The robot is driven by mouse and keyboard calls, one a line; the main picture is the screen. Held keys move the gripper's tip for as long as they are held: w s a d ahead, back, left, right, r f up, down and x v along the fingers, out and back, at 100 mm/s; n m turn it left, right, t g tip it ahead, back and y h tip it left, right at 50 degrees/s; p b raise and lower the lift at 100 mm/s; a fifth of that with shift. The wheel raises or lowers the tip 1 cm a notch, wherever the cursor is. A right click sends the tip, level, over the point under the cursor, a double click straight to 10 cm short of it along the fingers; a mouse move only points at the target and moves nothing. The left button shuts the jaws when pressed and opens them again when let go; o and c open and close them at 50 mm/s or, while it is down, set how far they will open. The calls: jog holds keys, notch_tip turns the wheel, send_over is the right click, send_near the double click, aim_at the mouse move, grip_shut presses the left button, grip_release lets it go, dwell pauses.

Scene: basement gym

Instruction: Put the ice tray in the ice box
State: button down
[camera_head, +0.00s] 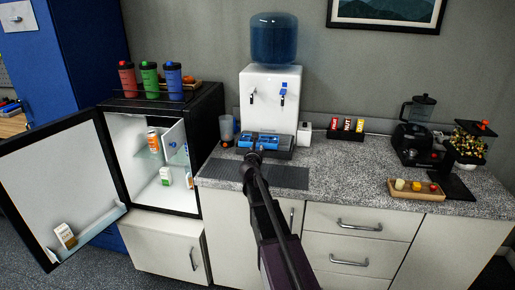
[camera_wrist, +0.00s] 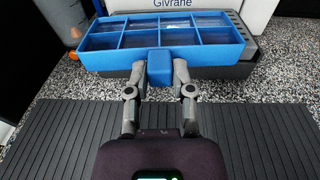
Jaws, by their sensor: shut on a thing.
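The blue ice tray (camera_head: 262,140) is at the foot of the white water dispenser, over its dark drip tray (camera_head: 280,153). In the wrist view the ice tray (camera_wrist: 203,60) shows several cells and a front tab. My gripper (camera_head: 253,160) is shut on that tab; its fingers (camera_wrist: 160,73) are on both sides of it. I cannot tell whether the tray rests on the drip tray or is just lifted, or whether the cells hold water. The ice box (camera_head: 174,140) appears to be the small white compartment with a blue knob, upper right inside the open fridge.
The fridge door (camera_head: 62,180) is swung wide open to the left. A can (camera_head: 153,140) and a carton (camera_head: 165,176) stand inside the fridge. Coloured bottles (camera_head: 149,79) stand on top. A grey cup (camera_head: 227,128) is left of the dispenser. A dark ribbed mat (camera_head: 285,178) lies in front.

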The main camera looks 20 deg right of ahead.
jog(key=shift+v, duration=1.5)
jog(key=shift+a, duration=0.1)
jog(key=shift+s, duration=0.1)
